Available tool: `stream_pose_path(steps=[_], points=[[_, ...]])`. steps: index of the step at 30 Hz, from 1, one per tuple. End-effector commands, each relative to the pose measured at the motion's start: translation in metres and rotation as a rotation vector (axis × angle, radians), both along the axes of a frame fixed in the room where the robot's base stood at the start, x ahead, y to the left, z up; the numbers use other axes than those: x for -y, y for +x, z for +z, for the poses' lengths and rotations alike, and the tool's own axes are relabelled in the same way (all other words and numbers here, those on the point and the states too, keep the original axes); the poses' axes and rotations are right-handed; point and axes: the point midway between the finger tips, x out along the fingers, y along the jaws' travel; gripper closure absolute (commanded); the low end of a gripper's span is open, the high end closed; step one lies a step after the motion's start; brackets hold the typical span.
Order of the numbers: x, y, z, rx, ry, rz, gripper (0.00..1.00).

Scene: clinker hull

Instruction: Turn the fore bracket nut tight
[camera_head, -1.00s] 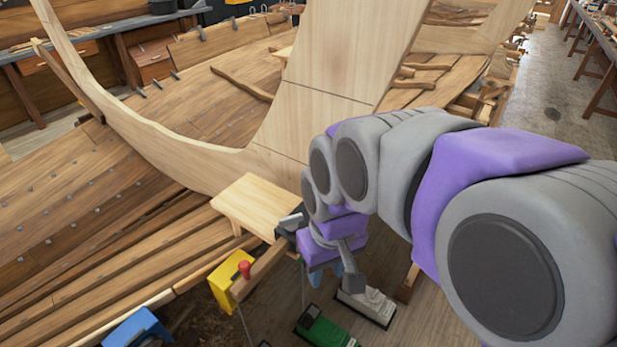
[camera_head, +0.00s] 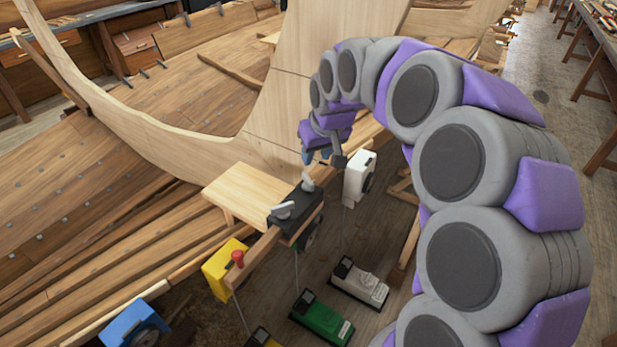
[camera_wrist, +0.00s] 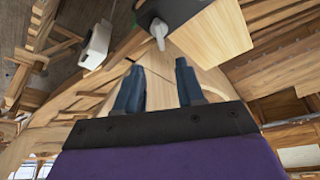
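A black bracket block (camera_head: 297,208) sits on a wooden rail beside a pale board. It bears two grey winged nuts, a near one (camera_head: 282,211) and a far one (camera_head: 308,183). I cannot tell which is the fore nut. My gripper (camera_head: 317,157) is beyond the block and apart from both nuts, partly hidden by its own wrist. In the wrist view my gripper's two blue fingers (camera_wrist: 158,82) stand apart with nothing between them. There, the black block (camera_wrist: 175,12) and one grey nut (camera_wrist: 158,32) show past the fingertips.
A white box (camera_head: 359,178) hangs on the rail right of my gripper. A yellow box (camera_head: 224,268) with a red knob (camera_head: 238,258) is at the near end. The pale board (camera_head: 250,193) lies left of the block. Green (camera_head: 322,318) and white (camera_head: 360,284) devices are on the floor.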

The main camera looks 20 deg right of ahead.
Motion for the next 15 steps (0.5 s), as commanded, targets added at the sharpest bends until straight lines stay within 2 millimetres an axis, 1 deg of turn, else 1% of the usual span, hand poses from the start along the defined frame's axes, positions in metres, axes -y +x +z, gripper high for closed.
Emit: stream_pose_path(steps=[1,6,15], points=[[0.000,0.004,-0.012,-0.004,0.000,0.001,0.62],[-0.001,0.016,-0.045,-0.007,0.001,0.001,0.62],[-0.002,0.037,-0.091,-0.001,0.000,0.000,0.62]])
